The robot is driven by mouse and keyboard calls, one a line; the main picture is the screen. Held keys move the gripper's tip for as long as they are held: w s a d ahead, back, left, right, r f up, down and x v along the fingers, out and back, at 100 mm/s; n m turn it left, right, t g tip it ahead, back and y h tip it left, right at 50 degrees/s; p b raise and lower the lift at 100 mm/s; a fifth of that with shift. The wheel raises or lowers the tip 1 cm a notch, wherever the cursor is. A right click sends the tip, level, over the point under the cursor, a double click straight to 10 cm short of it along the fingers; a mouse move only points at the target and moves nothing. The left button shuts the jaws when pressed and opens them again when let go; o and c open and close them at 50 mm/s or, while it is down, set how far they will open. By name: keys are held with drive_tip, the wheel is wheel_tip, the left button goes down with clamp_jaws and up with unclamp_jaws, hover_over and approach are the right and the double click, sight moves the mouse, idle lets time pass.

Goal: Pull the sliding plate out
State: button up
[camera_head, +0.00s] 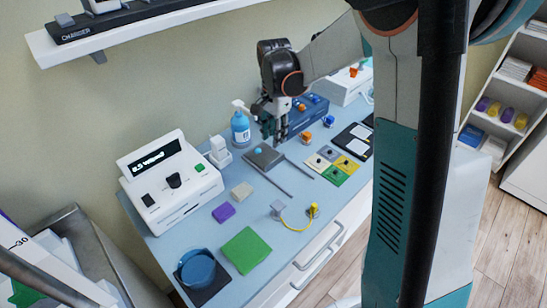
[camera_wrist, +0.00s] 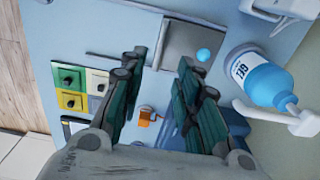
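The sliding plate (camera_head: 268,160) is a flat dark grey square with a round light-blue knob (camera_head: 258,151). It lies on the blue bench top at the far end of two thin dark rails (camera_head: 300,168). The plate (camera_wrist: 186,38) and its knob (camera_wrist: 204,54) also show in the wrist view. My gripper (camera_head: 276,128) hangs above the bench near the plate. In the wrist view my gripper (camera_wrist: 163,60) has its two fingers well apart with nothing between them. The knob lies just beyond the right fingertip, outside the gap. Neither finger visibly holds the plate.
A blue gel pump bottle (camera_head: 240,128) stands close left of the plate. A dark blue box (camera_head: 305,115) with orange knobs is behind, and a coloured tile panel (camera_head: 338,165) lies to the right. A white console (camera_head: 170,183) stands left. The bench between the rails is clear.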

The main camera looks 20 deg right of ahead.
sight(274, 159)
wheel_tip(274, 159, down, 10)
drive_tip(key=b, duration=0.3)
drive_tip(key=shift+r, duration=0.1)
clamp_jaws()
